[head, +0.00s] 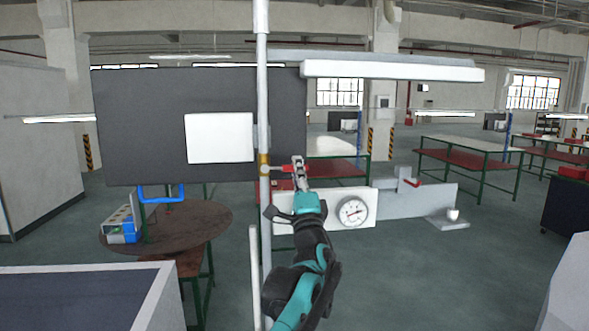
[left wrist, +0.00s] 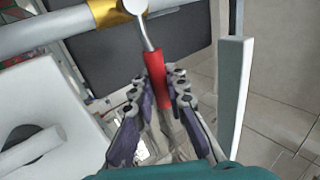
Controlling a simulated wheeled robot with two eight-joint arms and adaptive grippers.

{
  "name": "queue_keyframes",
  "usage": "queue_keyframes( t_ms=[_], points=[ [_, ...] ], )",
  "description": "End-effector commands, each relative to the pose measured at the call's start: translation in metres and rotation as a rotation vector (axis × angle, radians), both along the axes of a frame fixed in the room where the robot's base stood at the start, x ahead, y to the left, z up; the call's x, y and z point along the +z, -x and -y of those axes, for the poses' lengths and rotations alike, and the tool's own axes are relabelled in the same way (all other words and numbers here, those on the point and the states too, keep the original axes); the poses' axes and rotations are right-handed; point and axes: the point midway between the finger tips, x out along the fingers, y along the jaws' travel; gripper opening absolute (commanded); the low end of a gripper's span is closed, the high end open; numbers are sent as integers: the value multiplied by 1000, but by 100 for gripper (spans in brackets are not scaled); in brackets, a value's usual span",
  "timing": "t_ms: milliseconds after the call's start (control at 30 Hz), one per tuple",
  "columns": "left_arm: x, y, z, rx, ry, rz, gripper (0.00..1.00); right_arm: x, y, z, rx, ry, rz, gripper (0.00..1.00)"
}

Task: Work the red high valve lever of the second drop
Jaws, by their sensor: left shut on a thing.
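The red valve lever (left wrist: 157,78) shows in the left wrist view, running from a brass valve body (left wrist: 112,12) on a pale pipe. Its red grip lies between the fingers of my left gripper (left wrist: 165,112), which is shut on it. In the head view the brass valve (head: 264,165) sits on the upright pipe (head: 262,85). The red lever (head: 283,169) points right from it, and my left gripper (head: 299,166) is at its outer end. The lever's tip is partly hidden by the fingers. My right gripper is not in view.
A dark board (head: 130,125) with a white sheet is behind the pipe. A round brown table (head: 205,222) is at left. Open floor (head: 420,285) lies at right.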

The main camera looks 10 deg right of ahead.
Motion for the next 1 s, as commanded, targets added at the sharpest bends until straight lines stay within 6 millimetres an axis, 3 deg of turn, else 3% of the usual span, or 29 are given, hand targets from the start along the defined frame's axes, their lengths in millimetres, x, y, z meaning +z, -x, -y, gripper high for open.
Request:
queue_keyframes(
  t_ms=[433, 467, 533, 1000],
  points=[
    [-1, 0, 0, 0, -11, -1, 0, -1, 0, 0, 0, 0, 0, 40],
    [-1, 0, 1, 0, -11, -1, 18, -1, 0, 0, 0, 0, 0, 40],
    [-1, 0, 0, -1, -10, -1, 36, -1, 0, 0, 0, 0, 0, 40],
    [-6, 9, 1, -2, -9, 0, 36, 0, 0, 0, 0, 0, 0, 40]
  ],
)
